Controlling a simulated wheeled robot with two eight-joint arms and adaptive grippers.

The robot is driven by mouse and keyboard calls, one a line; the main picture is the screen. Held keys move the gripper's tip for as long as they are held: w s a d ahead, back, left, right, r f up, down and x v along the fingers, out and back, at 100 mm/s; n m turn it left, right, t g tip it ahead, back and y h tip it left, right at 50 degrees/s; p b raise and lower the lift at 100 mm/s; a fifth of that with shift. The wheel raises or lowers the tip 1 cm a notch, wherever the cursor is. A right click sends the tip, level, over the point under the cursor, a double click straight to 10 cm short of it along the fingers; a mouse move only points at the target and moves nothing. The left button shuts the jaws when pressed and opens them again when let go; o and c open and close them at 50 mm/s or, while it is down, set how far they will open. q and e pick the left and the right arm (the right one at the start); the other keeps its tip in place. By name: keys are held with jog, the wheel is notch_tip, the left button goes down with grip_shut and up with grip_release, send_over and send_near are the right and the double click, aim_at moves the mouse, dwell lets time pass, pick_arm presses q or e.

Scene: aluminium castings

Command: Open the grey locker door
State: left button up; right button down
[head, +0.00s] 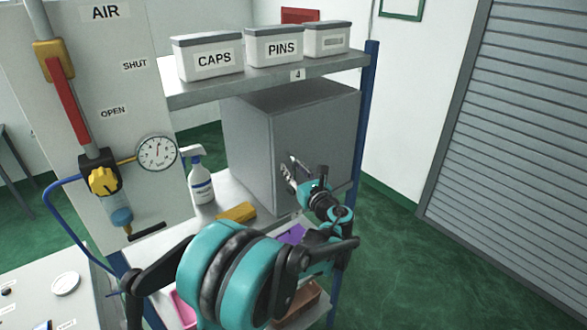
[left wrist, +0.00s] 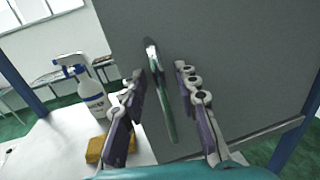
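The grey locker (head: 250,140) stands on the middle shelf of a rack, and its door (head: 335,125) looks shut. A slim upright bar handle (left wrist: 160,92) is on the door. My left gripper (head: 288,176) is at the door front, by the handle. In the left wrist view the fingers of my left gripper (left wrist: 162,112) are spread, one on each side of the handle, with visible gaps. The handle is largely hidden by the gripper in the head view. My right gripper is in neither view.
A spray bottle (head: 200,180) and a yellow sponge-like block (head: 236,212) stand left of the locker. Bins labelled CAPS (head: 208,58) and PINS (head: 274,47) sit on the shelf above. A blue rack post (head: 366,110) is at the right; floor beyond it is clear.

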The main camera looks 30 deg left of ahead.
pick_arm(q)
grip_shut()
jog(key=shift+d, duration=0.15)
